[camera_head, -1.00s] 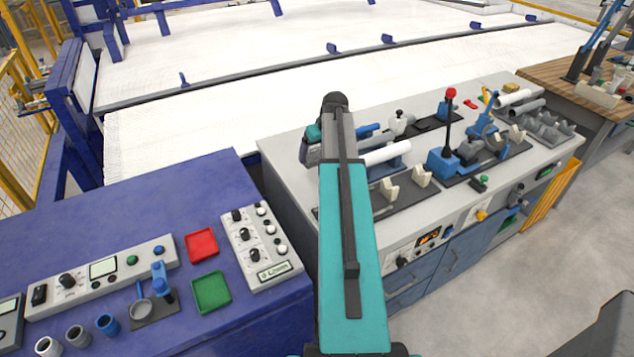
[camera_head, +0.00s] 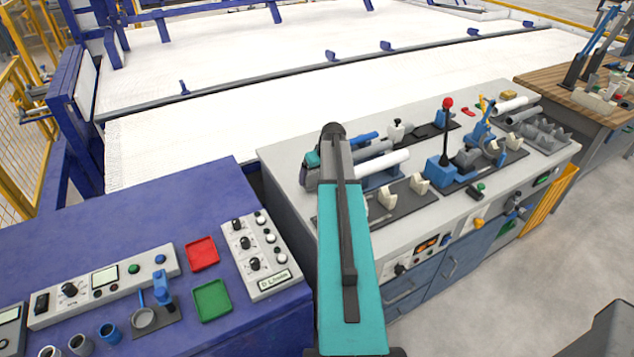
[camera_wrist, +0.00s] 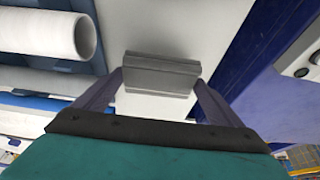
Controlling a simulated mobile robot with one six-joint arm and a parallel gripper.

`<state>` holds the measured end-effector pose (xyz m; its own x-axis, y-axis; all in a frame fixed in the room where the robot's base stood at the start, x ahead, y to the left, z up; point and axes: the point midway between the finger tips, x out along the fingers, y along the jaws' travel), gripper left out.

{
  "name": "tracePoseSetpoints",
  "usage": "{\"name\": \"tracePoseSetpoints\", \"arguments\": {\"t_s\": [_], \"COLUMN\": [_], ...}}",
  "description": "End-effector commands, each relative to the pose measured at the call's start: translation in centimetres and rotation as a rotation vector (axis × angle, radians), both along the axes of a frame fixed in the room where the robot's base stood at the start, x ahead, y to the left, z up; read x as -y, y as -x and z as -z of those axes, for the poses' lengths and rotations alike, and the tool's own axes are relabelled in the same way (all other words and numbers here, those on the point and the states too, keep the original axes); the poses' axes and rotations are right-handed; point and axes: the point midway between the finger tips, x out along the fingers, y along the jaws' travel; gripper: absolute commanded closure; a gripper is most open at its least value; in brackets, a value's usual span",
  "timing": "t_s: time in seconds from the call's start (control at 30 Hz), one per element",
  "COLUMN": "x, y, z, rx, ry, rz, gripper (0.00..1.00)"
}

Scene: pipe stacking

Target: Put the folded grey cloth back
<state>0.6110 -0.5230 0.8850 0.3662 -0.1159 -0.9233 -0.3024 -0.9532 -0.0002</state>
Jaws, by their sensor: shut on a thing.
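The folded grey cloth (camera_wrist: 162,74) shows in the wrist view as a small grey block with crease lines across it. My gripper (camera_wrist: 158,86) is shut on it, with one dark finger at each side. The cloth is over the pale worktop of the grey bench (camera_wrist: 165,28); I cannot tell whether it touches the top. In the head view my arm hides most of the gripper and I cannot make out the cloth.
A white pipe (camera_head: 382,163) lies in a holder beside my arm; its open end is near the cloth in the wrist view. A red-knobbed lever (camera_head: 447,103) stands farther right. The blue table (camera_head: 130,215) is at left, with a red tray (camera_head: 202,252) and green tray (camera_head: 212,300).

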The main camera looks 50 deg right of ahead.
Motion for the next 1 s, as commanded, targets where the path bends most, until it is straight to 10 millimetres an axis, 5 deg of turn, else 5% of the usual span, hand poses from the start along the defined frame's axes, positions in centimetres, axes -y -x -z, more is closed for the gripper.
{"name": "tracePoseSetpoints", "arguments": {"t_s": [1.0], "x": [0.1], "y": [0.1], "z": [3.7], "rx": [0.0], "ry": [0.001], "rz": [0.0], "gripper": [0.31]}}
